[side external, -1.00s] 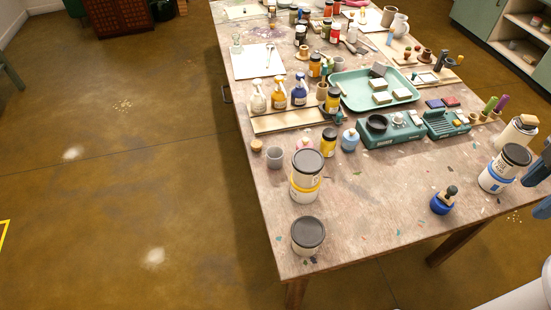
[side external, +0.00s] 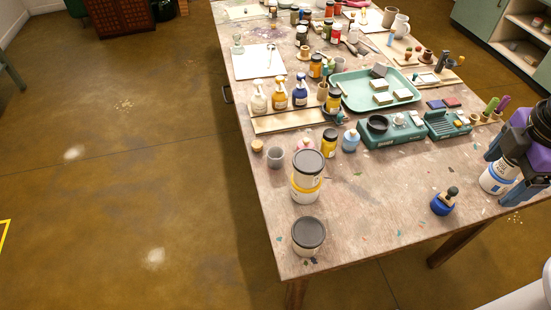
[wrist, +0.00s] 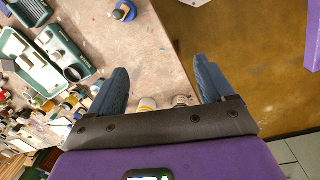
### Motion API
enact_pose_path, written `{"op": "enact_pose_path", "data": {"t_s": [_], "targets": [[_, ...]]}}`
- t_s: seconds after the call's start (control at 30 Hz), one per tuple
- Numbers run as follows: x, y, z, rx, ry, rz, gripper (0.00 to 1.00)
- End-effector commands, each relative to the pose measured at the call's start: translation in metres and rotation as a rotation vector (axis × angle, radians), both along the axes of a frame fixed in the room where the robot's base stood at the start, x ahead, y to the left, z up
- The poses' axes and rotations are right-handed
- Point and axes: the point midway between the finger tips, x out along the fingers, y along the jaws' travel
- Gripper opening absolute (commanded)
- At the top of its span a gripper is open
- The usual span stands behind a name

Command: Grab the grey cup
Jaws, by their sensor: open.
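The grey cup (side external: 275,157) is small and stands upright near the left edge of the table in the side external view, beside a small cork-coloured piece (side external: 257,145). I cannot pick the cup out in the wrist view. My gripper (side external: 497,178) is at the far right of the side external view, by the table's right edge, well away from the cup. In the wrist view its two blue fingers (wrist: 161,65) are spread apart with nothing held between them.
A white jar with a blue band (side external: 495,178) is close to my gripper. A blue stamp-like item (side external: 444,201), a yellow-banded jar (side external: 307,188) and a dark-lidded tin (side external: 308,235) stand on the table (side external: 375,215). Bottles and a green tray (side external: 348,92) crowd behind; the front middle is mostly clear.

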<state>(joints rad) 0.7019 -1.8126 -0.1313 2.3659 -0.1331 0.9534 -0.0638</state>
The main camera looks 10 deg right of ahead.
Motion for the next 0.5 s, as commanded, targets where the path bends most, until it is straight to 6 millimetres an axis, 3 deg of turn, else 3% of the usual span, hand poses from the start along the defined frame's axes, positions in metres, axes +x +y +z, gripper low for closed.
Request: {"op": "enact_pose_path", "data": {"t_s": [0.2,0.5], "targets": [[0.070,0.069,-0.013,-0.192,-0.080,0.237,0.82],[0.145,0.170,-0.047,-0.458,-0.180,0.548,0.82]]}}
